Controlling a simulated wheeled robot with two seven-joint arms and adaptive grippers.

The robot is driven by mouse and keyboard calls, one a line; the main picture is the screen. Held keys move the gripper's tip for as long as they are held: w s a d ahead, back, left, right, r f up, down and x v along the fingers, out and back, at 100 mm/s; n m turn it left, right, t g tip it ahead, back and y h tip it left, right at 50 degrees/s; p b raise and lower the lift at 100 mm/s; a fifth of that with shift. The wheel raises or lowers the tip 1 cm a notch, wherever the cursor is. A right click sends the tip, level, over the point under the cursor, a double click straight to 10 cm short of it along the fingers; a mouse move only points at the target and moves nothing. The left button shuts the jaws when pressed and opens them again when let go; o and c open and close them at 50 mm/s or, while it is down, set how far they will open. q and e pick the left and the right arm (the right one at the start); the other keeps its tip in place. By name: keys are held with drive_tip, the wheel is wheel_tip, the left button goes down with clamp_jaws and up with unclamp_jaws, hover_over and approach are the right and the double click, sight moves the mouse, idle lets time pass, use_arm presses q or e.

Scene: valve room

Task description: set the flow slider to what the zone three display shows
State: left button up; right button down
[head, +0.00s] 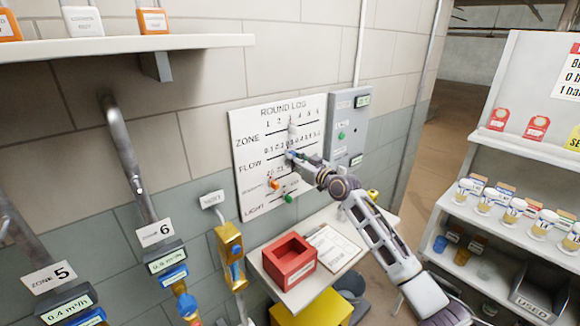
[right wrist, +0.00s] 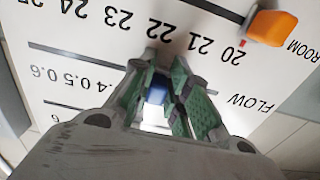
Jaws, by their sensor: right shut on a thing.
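The ROUND LOG board (head: 243,122) hangs on the wall with ZONE, FLOW, room and LIGHT rows. My right gripper (head: 291,156) is at the FLOW row, and its fingers are shut on the blue flow slider knob (right wrist: 157,90). In the right wrist view the board (right wrist: 60,20) appears upside down. The FLOW marks near 0.4, 0.5 and 0.6 show left of the fingers; the lower marks are hidden, so I cannot read the knob's exact setting. The zone three display is not in view. My left gripper is not in view.
An orange knob (right wrist: 270,27) sits near 20 on the room row. A green knob (head: 289,199) is lower down. The zone 5 display (head: 68,304) reads 0.4 m³/h. A red tray (head: 290,276) and clipboard (head: 333,248) are on the table below. Shelves stand right.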

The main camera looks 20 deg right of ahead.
drive_tip(key=shift+w+d+b, duration=0.25)
drive_tip(key=shift+d+b, duration=0.1)
drive_tip(key=shift+d, duration=0.25)
drive_tip(key=shift+r, duration=0.1)
drive_tip(key=c, duration=1.4)
unclamp_jaws()
drive_tip(key=shift+a, duration=0.1)
drive_tip(key=shift+o, duration=0.2)
drive_tip(key=shift+s, duration=0.15)
drive_tip(key=v, duration=1.1)
drive_tip(key=shift+s, duration=0.25)
